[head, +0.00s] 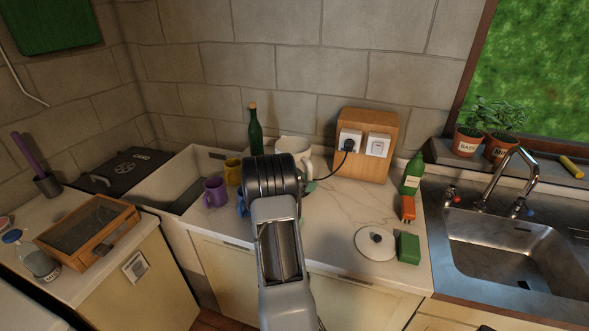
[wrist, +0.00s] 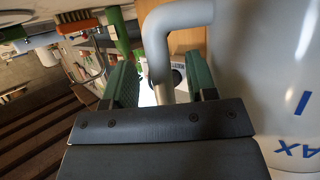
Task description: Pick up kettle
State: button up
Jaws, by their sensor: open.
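The kettle (head: 292,144) is white and stands at the back of the marble counter in the head view, partly hidden behind my arm. In the wrist view, its white body (wrist: 285,60) with "MAX" printed on it fills the right side. Its grey handle (wrist: 160,62) runs down between the two green fingers of my gripper (wrist: 160,80). The fingers are apart, with a gap on each side of the handle. In the head view, my arm hides most of the gripper.
A wooden socket box (head: 365,122) with a plugged-in black cord stands right of the kettle. A green wine bottle (head: 254,130), a purple mug (head: 215,192) and a yellow mug (head: 233,171) are to its left.

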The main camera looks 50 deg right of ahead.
jog(key=shift+x, duration=0.8)
grip_shut()
dwell(0.8)
jog(key=shift+r, duration=0.15)
